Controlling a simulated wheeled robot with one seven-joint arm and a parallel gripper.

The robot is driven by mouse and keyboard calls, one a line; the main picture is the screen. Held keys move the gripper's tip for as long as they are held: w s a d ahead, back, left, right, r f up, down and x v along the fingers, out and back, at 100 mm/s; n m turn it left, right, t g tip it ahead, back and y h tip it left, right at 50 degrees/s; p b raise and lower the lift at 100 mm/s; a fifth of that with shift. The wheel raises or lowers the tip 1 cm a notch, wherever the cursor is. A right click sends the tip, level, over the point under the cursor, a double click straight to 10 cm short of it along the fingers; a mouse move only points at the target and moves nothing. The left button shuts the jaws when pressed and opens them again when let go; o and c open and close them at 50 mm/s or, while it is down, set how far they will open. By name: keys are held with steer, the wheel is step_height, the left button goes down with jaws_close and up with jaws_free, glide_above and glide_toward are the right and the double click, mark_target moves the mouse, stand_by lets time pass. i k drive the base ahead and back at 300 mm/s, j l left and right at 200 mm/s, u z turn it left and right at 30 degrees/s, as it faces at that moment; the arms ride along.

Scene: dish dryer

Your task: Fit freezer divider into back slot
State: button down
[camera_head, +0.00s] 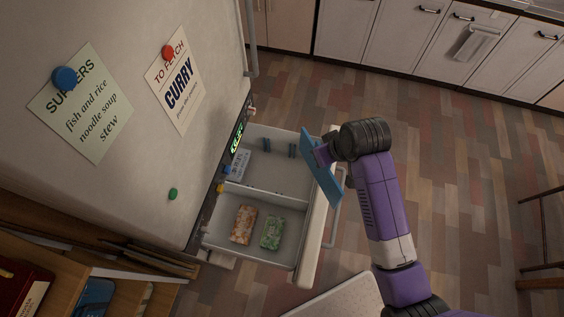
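The freezer divider (323,178) is a flat blue panel, tilted, above the drawer's right front edge. My gripper (322,156) appears shut on it near its upper middle; the fingertips are mostly hidden by the wrist. The freezer drawer (289,254) is pulled out of the fridge. A pale cross wall (265,197) splits the drawer into two compartments. The divider is apart from the slot pieces.
An orange-brown packet (244,224) and a green packet (272,232) lie in the near compartment. A pale printed packet (240,164) lies at the far compartment's left. The drawer handle (336,222) projects at right. Open floor (470,190) lies to the right.

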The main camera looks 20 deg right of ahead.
mark_target(277, 181)
steer(key=l+z, duration=0.15)
steer(key=z, duration=0.35)
steer(key=i+l+z, duration=0.1)
steer(key=z, duration=0.35)
steer(key=i+l+z, duration=0.1)
steer(key=z, duration=0.4)
steer(key=i+z, duration=0.1)
steer(key=z, duration=0.35)
steer(key=i+u, duration=0.35)
steer(key=i, duration=0.25)
steer(key=i+z, duration=0.15)
steer(key=i, duration=0.8)
steer(key=i+u, duration=0.15)
steer(key=i, duration=0.3)
steer(key=u, duration=0.45)
steer(key=i+l+u, duration=0.1)
steer(key=u, duration=0.85)
steer(key=l+u, duration=0.1)
steer(key=u, duration=0.35)
steer(key=l+u, duration=0.1)
steer(key=u, duration=0.35)
steer(key=l+u, duration=0.1)
steer(key=u, duration=0.35)
steer(key=l+u, duration=0.1)
steer(key=u, duration=0.35)
steer(key=i+l, duration=0.05)
